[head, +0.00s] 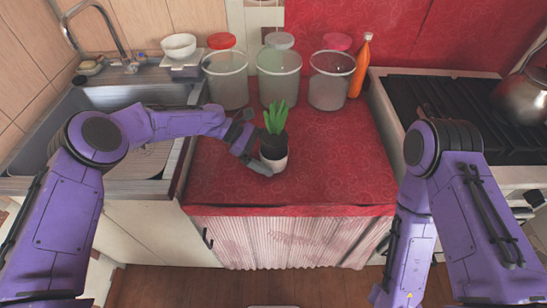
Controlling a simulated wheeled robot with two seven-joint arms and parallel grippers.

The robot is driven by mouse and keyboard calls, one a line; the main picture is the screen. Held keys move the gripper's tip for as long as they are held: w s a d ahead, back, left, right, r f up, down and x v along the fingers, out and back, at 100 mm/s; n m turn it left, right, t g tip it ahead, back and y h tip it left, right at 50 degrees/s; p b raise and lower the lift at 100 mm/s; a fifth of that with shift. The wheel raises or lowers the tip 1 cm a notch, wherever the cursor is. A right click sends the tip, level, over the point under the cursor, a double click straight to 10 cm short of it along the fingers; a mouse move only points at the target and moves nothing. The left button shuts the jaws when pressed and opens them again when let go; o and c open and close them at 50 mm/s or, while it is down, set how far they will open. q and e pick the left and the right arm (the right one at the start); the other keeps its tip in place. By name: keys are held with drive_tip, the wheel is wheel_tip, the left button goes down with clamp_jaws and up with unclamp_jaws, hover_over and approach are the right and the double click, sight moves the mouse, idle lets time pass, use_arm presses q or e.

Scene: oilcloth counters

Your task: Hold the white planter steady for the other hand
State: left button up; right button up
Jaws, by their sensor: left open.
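The white planter (274,163) stands upright on the red counter. It has a dark upper band, and a green plant (276,117) grows from it. My left gripper (262,159) is at the planter's left side, low and close to it, with its jaws open. One finger lies near the front left of the planter. I cannot tell whether the fingers touch it, and part of the planter's left side is hidden. My right arm (467,220) hangs at the right, and its gripper is out of view.
Three clear canisters (278,76) and an orange bottle (360,66) stand at the back of the red counter (335,165). The sink (60,125) is at the left. A stove (450,105) with a kettle (521,95) is at the right. The counter right of the planter is clear.

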use_arm(q)
drive_tip(key=shift+s+d+f, duration=0.1)
drive_tip(key=shift+d, duration=0.1)
drive_tip(key=c, duration=0.6)
drive_tip(key=shift+o, duration=0.2)
